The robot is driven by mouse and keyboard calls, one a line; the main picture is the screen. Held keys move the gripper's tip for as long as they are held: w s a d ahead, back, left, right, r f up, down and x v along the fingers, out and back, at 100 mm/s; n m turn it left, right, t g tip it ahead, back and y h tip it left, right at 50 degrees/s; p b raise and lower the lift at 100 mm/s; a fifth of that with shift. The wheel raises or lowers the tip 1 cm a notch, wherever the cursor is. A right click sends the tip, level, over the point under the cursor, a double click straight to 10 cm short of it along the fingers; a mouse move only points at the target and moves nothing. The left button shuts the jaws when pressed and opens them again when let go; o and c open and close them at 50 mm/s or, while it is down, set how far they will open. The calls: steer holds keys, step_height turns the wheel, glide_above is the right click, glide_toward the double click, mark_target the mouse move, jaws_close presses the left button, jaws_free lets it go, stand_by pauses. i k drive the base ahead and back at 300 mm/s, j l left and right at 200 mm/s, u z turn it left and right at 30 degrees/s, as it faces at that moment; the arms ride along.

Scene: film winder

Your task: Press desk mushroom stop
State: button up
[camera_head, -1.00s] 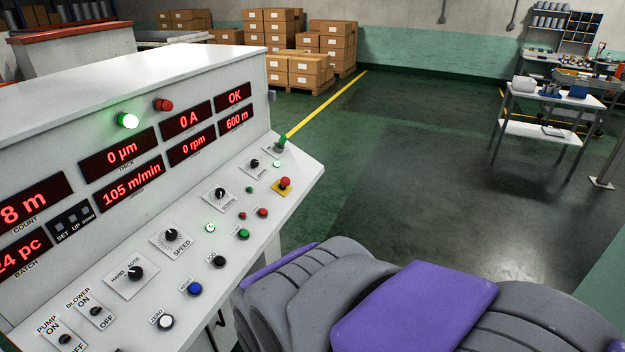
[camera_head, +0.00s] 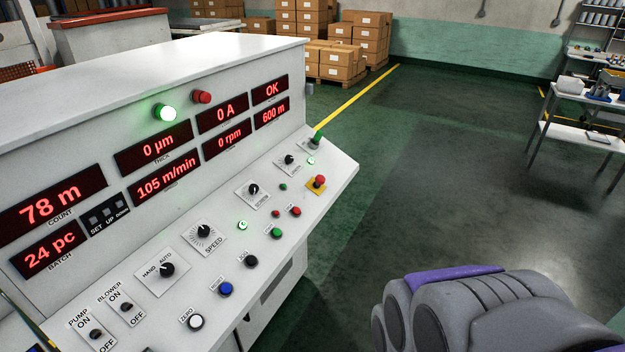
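The mushroom stop (camera_head: 319,181) is a red button on a yellow square base, near the right end of the sloping desk panel (camera_head: 340,178). It stands clear, with nothing touching it. A grey and purple part of my arm (camera_head: 480,310) fills the lower right of the view, to the right of the desk and apart from it. My gripper is not in the picture, so its fingers and their state are hidden.
The panel carries several knobs and buttons, including a green-topped switch (camera_head: 317,138) and a red button (camera_head: 295,211) near the stop. Boxes (camera_head: 335,60) stand at the back. A white work table (camera_head: 590,110) stands at the right. The floor between is clear.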

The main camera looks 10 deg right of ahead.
mark_target(319, 178)
steer(key=i+l+u, duration=0.25)
steer(key=i, duration=0.2)
steer(key=i+l+u, duration=0.1)
steer(key=i+u, duration=0.2)
steer(key=i, duration=0.15)
